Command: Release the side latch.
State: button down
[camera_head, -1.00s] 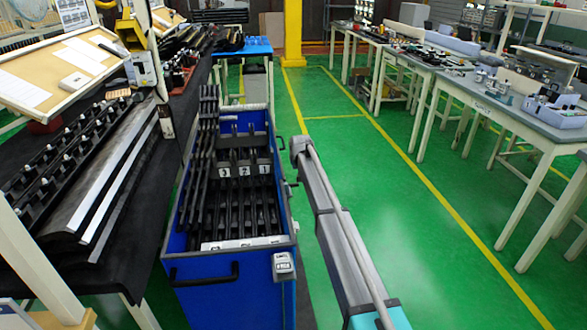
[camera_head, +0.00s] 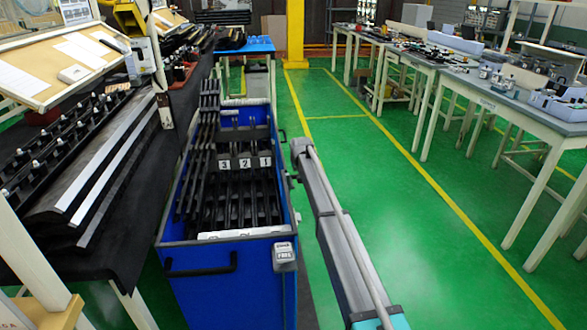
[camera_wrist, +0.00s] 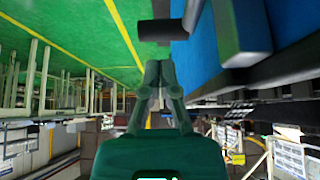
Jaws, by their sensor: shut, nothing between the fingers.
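The blue cart (camera_head: 228,290) stands left of my arm, with dark racked strips inside. A small dark fitting (camera_head: 291,179) shows on its right side, partly beside my arm; I cannot tell if it is the side latch. In the wrist view, the cart's blue side (camera_wrist: 285,20) is at upper right, with a dark block-like part (camera_wrist: 240,35) and a dark rod-like part (camera_wrist: 160,30) near it. My gripper (camera_wrist: 158,72) is shut and empty, its fingertips apart from these parts in the picture. The gripper's fingers cannot be made out in the head view.
A black handle (camera_head: 200,268) and a small grey labelled box (camera_head: 285,257) are on the cart's front. A dark-covered bench (camera_head: 120,240) stands close on the left. Green floor (camera_head: 390,220) is open to the right, up to a row of tables (camera_head: 490,95).

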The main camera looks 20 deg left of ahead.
jog(key=shift+s+d+f+b, duration=0.15)
jog(key=shift+f+b, duration=0.3)
jog(key=shift+f, duration=0.25)
